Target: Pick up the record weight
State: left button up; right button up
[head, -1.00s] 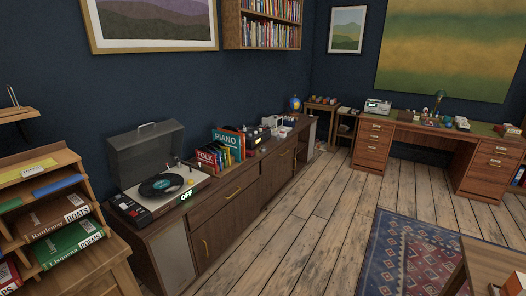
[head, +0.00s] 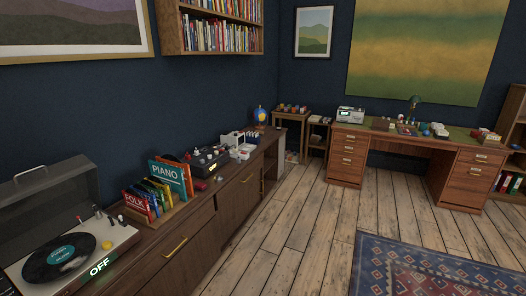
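I cannot single out the record weight for certain. A small greyish thing (head: 219,178) sits on the sideboard top in front of the black amplifier, too small to identify. A turntable (head: 118,236) with its grey lid raised stands at the lower left, with a black record (head: 40,266) with a teal label on it. Small knobs or parts show at the turntable's back and right side, and a lit "OFF" sign is on its front. Neither of my grippers is in view.
The wooden sideboard (head: 172,262) runs along the dark wall, holding a record rack (head: 172,212), an amplifier (head: 208,160), white boxes and a globe (head: 260,114). A desk (head: 346,158) stands at the back right. The plank floor (head: 300,240) is clear beside a patterned rug (head: 430,272).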

aim_at(219, 178)
jog(key=i+l+z, duration=0.1)
jog(key=i, duration=0.75)
jog(key=i+l+z, duration=0.1)
jog(key=i, duration=0.7)
jog(key=l, duration=0.1)
